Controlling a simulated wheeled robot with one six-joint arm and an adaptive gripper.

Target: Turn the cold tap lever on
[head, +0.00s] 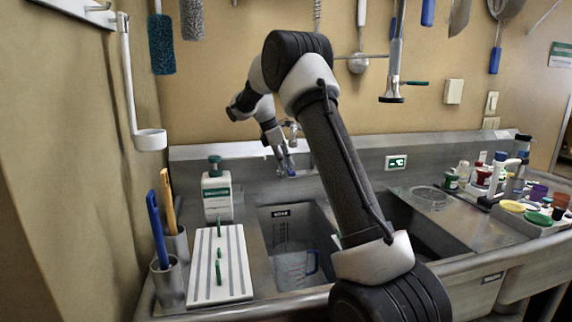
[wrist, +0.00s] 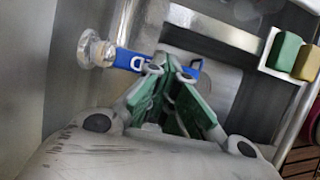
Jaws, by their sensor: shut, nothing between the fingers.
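The cold tap lever (wrist: 132,62) is a blue bar with white lettering, partly hidden by my fingers in the wrist view. Its left end joins a round chrome tap stem (wrist: 96,50). My gripper (wrist: 171,71) is shut and empty, with green pads and its tips close together. The tips overlap the lever's middle in the picture; I cannot tell whether they touch it. In the head view my gripper (head: 287,168) is small, at the back of the sink by the chrome tap (head: 293,130). The lever is hard to make out there.
Below are a sink basin with a clear jug (head: 293,270) and a second basin at right. A white bottle (head: 217,190) and a white rack (head: 219,262) stand left. A spray hose (head: 393,75) hangs at right. Small tubs crowd the right counter.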

